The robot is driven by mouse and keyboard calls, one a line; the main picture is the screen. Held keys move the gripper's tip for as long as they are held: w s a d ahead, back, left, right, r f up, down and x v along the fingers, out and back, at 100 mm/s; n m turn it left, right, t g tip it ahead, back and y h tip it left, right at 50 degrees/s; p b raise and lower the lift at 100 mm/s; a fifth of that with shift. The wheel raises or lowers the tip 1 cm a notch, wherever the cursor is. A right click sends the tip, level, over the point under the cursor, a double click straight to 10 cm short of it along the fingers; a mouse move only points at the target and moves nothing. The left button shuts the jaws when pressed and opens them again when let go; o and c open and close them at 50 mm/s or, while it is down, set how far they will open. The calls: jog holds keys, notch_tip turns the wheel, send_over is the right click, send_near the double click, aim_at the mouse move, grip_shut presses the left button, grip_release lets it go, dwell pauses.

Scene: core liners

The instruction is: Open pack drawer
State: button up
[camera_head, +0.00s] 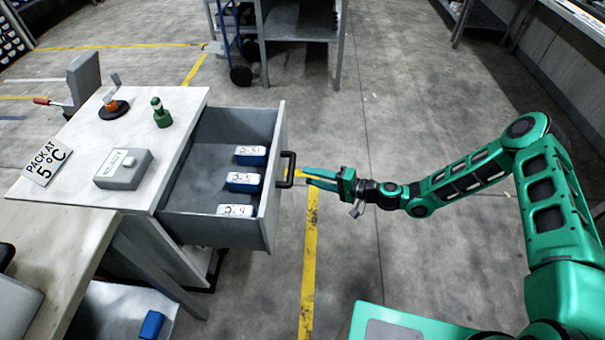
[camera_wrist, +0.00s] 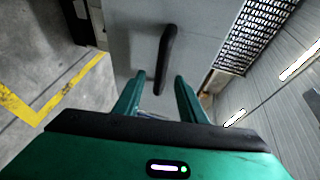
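The grey pack drawer (camera_head: 215,228) stands pulled well out of the white-topped bench in the head view. It holds three blue packs with white labels (camera_head: 243,182). Its dark bar handle (camera_head: 289,168) is on the front panel, and it also shows in the wrist view (camera_wrist: 166,50). My gripper (camera_head: 307,177) is just right of the handle, pointing at the drawer front. In the wrist view its fingers (camera_wrist: 158,78) are apart. The handle's lower end appears between the fingertips there, with no finger visibly touching it.
On the bench top (camera_head: 75,183) are a grey box labelled READY (camera_head: 123,170), a green bottle-like item (camera_head: 161,113), an orange-and-black item (camera_head: 113,109) and a "PACK AT 5°C" sign (camera_head: 46,161). A blue item (camera_head: 152,325) lies below. Floor right of the drawer is clear.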

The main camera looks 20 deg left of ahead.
jog(key=shift+v, duration=1.05)
jog(key=s+d+r+n+g+h, duration=0.15)
jog(key=d+r+h, duration=0.35)
jog(key=d, duration=0.8)
jog(key=s+d+r+h, duration=0.3)
jog(key=d+r, duration=0.4)
jog(key=d, duration=0.5)
jog(key=s+d+r+n+g+h, duration=0.15)
jog(key=d+r+h, duration=0.35)
jog(key=d, duration=0.8)
jog(key=s+d+r+m+h, duration=0.2)
jog(key=s+d+r+m, duration=0.1)
jog(key=s+d+r, duration=0.75)
jog(key=s+d+r+m, duration=0.2)
jog(key=s+r, duration=0.1)
jog(key=s, duration=0.5)
jog(key=s+d+r+m, duration=0.3)
jog(key=s+r, duration=0.1)
jog(key=s, duration=0.4)
